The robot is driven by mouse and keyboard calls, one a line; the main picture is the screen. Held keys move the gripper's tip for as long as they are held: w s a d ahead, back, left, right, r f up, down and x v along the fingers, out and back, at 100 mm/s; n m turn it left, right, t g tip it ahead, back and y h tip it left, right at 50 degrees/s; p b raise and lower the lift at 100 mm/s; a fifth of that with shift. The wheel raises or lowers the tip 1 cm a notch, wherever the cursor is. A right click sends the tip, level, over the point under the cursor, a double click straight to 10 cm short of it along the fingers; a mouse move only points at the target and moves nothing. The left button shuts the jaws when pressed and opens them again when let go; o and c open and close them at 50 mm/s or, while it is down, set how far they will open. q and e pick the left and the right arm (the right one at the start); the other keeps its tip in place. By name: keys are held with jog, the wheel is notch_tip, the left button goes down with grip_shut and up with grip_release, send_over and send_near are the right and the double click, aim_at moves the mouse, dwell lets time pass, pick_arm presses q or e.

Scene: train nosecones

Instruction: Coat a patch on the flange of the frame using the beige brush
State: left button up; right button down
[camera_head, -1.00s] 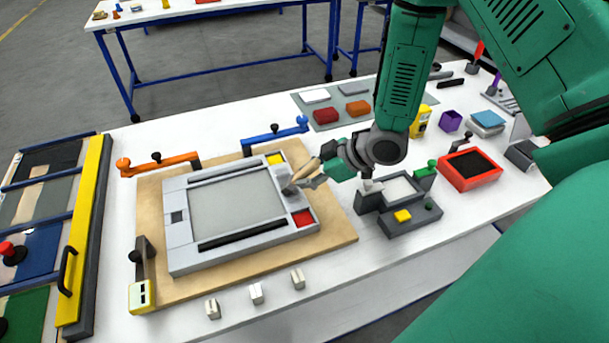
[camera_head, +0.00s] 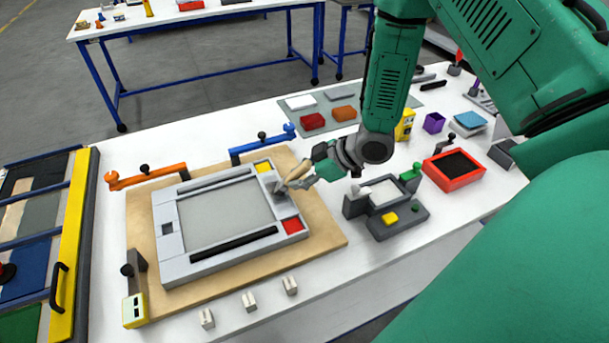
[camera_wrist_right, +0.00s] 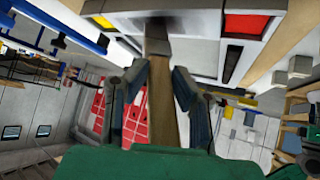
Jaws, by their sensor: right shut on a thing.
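The grey frame (camera_head: 165,268) lies flat on a tan board (camera_head: 325,245), with a yellow square (camera_head: 263,167) and a red square (camera_head: 292,226) on its right flange. My right gripper (camera_head: 301,179) is shut on the beige brush (camera_head: 294,177), over that flange. In the right wrist view the fingers (camera_wrist_right: 160,85) sit on both sides of the brush handle (camera_wrist_right: 164,118). The dark brush head (camera_wrist_right: 160,23) is at the flange between the yellow and red squares; whether it touches is hard to tell. My left gripper is not in view.
An orange clamp (camera_head: 147,176), a blue clamp (camera_head: 262,144) and a yellow-ended clamp (camera_head: 135,308) edge the board. A grey fixture (camera_head: 388,204) and a red tray (camera_head: 453,170) stand to the right. Several small pale blocks (camera_head: 249,301) line the front.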

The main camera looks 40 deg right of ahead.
aim_at(285, 179)
jog(key=shift+w+a, duration=0.25)
jog(key=shift+a, duration=0.95)
jog(key=shift+w+d, duration=0.1)
jog(key=shift+w, duration=0.55)
jog(key=shift+s+d+p, duration=0.2)
jog(key=shift+d+p, duration=0.35)
jog(key=shift+d, duration=0.6)
jog(key=shift+w+a, duration=0.95)
jog(key=shift+w+d+r+p, duration=0.1)
jog(key=shift+w+d+p, duration=0.1)
jog(key=shift+w+p, duration=0.4)
jog(key=d, duration=0.4)
jog(key=shift+s, duration=0.3)
